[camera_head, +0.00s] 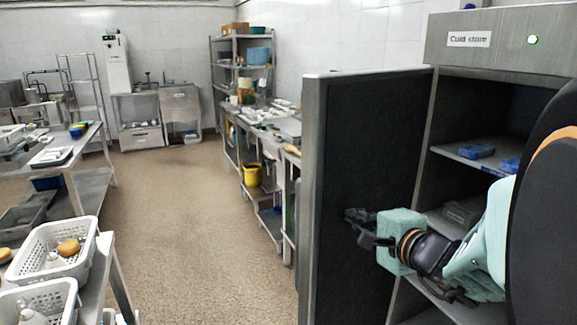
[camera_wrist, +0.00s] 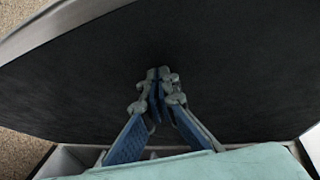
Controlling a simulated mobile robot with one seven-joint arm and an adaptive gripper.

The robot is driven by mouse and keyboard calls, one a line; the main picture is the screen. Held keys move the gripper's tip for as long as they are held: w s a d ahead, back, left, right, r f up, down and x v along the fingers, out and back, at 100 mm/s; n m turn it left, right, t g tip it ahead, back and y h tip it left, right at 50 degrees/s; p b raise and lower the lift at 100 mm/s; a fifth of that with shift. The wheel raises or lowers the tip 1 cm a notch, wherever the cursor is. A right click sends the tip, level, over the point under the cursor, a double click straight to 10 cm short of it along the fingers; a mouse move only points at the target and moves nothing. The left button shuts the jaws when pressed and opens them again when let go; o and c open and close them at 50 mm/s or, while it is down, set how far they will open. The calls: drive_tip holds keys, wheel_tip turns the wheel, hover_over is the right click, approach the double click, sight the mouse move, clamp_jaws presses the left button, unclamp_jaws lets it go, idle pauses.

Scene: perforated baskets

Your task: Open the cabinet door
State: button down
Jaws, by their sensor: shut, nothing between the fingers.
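My gripper (camera_head: 352,216) is at the door's inner face, around mid-height. In the wrist view my gripper (camera_wrist: 158,75) has its fingertips together in front of the dark door panel (camera_wrist: 230,65), with nothing between them. I cannot tell whether the tips touch the panel. The door's handle is not visible.
White perforated baskets (camera_head: 57,238) stand on a metal table at the left. A long workbench (camera_head: 262,135) with a yellow bucket (camera_head: 252,174) below runs behind the door. The brown floor (camera_head: 190,220) between them is clear. A green light (camera_head: 533,40) glows on the cabinet.

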sight(338, 202)
drive_tip(key=w+a+b, duration=0.1)
drive_tip(key=w+a+r+b, duration=0.2)
drive_tip(key=a, duration=0.1)
drive_tip(key=shift+w+b, duration=0.2)
drive_tip(key=shift+b, duration=0.2)
drive_tip(key=shift+w+a+r, duration=0.2)
drive_tip(key=shift+a, duration=0.05)
drive_tip(key=w+a+b, duration=0.4)
drive_tip(key=w+a, duration=0.2)
drive_tip(key=w, duration=0.4)
drive_tip(key=w+a+f+b, duration=0.1)
drive_tip(key=w+a+b, duration=0.3)
drive_tip(key=w, duration=0.6)
drive_tip(key=shift+w+a+f+b, duration=0.15)
drive_tip(key=shift+w+a+b, duration=0.15)
drive_tip(key=shift+a, duration=0.85)
drive_tip(key=shift+s, duration=0.1)
